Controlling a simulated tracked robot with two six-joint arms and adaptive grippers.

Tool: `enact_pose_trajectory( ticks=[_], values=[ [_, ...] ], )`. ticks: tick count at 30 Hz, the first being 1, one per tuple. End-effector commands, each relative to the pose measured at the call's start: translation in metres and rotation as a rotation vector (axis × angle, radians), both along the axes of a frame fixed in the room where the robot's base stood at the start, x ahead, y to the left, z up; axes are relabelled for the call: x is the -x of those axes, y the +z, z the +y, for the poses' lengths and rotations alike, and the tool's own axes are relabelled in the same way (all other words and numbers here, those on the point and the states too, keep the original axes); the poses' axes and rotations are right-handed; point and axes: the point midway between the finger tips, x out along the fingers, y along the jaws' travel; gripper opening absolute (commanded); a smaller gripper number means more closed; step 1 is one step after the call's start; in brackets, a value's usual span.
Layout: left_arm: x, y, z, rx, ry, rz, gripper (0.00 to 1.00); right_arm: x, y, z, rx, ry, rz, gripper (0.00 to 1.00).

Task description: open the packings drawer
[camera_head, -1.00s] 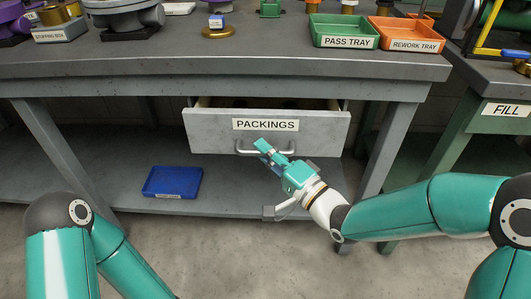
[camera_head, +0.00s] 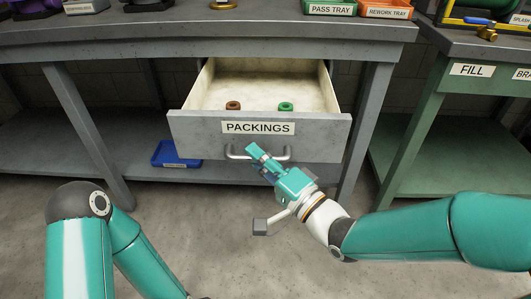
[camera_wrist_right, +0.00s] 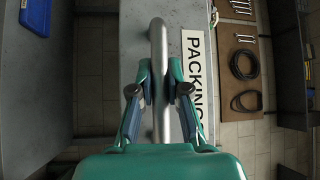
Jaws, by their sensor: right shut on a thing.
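The packings drawer (camera_head: 190,124) is a grey-fronted drawer with a PACKINGS label (camera_head: 258,128), pulled well out from under the grey bench. A brown ring (camera_head: 233,105) and a green ring (camera_head: 286,106) lie inside on its pale floor. My right gripper (camera_head: 256,153) is at the drawer's bar handle (camera_head: 234,154). In the right wrist view its fingers (camera_wrist_right: 160,95) close around the handle bar (camera_wrist_right: 157,40), beside the label. Of my left arm, only links show at the lower left; its gripper is out of the picture.
A blue tray (camera_head: 170,156) lies on the bench's lower shelf, left of the drawer. A green pass tray (camera_head: 330,8) and an orange rework tray (camera_head: 385,10) stand on the bench top. A green FILL bench (camera_head: 470,95) stands at the right. The floor in front is clear.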

Motion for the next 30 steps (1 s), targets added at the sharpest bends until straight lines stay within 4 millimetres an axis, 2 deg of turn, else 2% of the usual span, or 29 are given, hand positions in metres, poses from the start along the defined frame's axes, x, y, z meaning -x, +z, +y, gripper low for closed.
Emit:
enact_pose_trajectory(
  ticks=[1,12,13,17,26,30],
  values=[
    [0.0000,-0.0011,0.0000,0.000,0.000,0.000,0.40,0.0025,-0.0064,0.0021,0.009,0.005,0.013,0.00],
    [0.0001,-0.0010,0.0001,0.000,0.000,0.000,0.40,0.0035,-0.0065,0.0038,0.009,0.011,0.015,0.00],
    [0.0001,-0.0010,0.0001,0.000,0.000,0.000,0.40,0.0035,-0.0065,0.0038,0.009,0.011,0.015,0.20],
    [0.0002,-0.0010,0.0000,0.000,0.000,0.000,0.40,0.0033,-0.0051,0.0040,0.007,0.011,0.012,0.41],
    [0.0001,-0.0003,0.0001,0.000,0.000,0.000,0.40,0.0033,-0.0022,0.0041,0.003,0.012,0.006,0.41],
    [0.0001,0.0000,0.0001,0.000,0.000,0.000,0.40,0.0085,-0.0031,-0.0026,0.003,0.010,0.005,0.41]
  ],
)
